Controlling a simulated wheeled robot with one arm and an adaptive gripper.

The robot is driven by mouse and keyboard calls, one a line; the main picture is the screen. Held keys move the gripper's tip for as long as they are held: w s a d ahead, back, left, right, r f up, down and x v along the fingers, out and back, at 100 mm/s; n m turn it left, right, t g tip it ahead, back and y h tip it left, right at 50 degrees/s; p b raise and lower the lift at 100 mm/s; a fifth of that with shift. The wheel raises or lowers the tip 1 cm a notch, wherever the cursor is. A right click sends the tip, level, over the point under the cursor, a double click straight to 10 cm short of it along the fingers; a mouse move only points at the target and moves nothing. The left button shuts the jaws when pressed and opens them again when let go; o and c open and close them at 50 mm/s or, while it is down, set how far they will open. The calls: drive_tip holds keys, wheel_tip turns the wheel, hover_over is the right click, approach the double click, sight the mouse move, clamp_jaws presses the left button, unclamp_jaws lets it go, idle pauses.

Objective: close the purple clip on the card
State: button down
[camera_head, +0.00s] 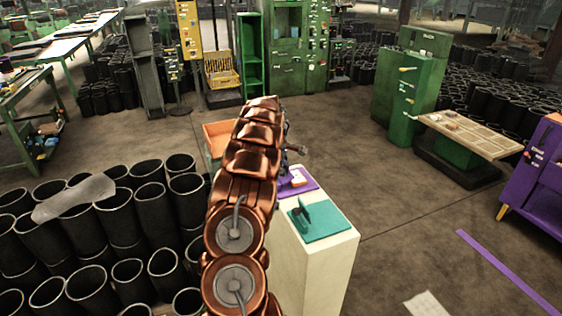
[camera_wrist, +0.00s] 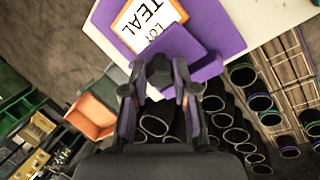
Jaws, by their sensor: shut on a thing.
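The purple clip (camera_head: 309,186) lies on top of a pale pedestal, partly hidden behind my copper arm in the head view. In the wrist view its purple flap (camera_wrist: 190,48) stands over the lower part of the card. The card (camera_wrist: 148,22) is white with an orange border and reads "LOT TEAL"; a little of it shows in the head view (camera_head: 298,178). I cannot tell whether the flap presses on the card.
A teal plate with a dark upright clip (camera_head: 320,222) lies on the same pedestal (camera_head: 315,270), nearer me. An orange bin (camera_head: 217,136) stands behind my arm. Black rubber sleeves (camera_head: 150,208) crowd the left. Floor to the pedestal's right is mostly clear.

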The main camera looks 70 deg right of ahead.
drive_tip(key=shift+s+d+f+t+y+p, duration=0.25)
drive_tip(key=shift+s+t+y+p, duration=0.05)
drive_tip(key=shift+t+y, duration=0.3)
drive_tip(key=shift+s+d+f+t+y+p, duration=0.25)
drive_tip(key=shift+t+y, duration=0.35)
drive_tip(key=shift+s+f+t+y, duration=0.2)
drive_tip(key=shift+t+y, duration=0.1)
drive_tip(key=shift+t, duration=0.1)
drive_tip(key=shift+d+f+t, duration=0.1)
drive_tip(key=shift+t, duration=0.2)
drive_tip(key=c, duration=0.9)
unclamp_jaws()
drive_tip(key=v, duration=0.7)
drive_tip(key=shift+d+r, duration=0.15)
drive_tip(key=shift+r, duration=0.1)
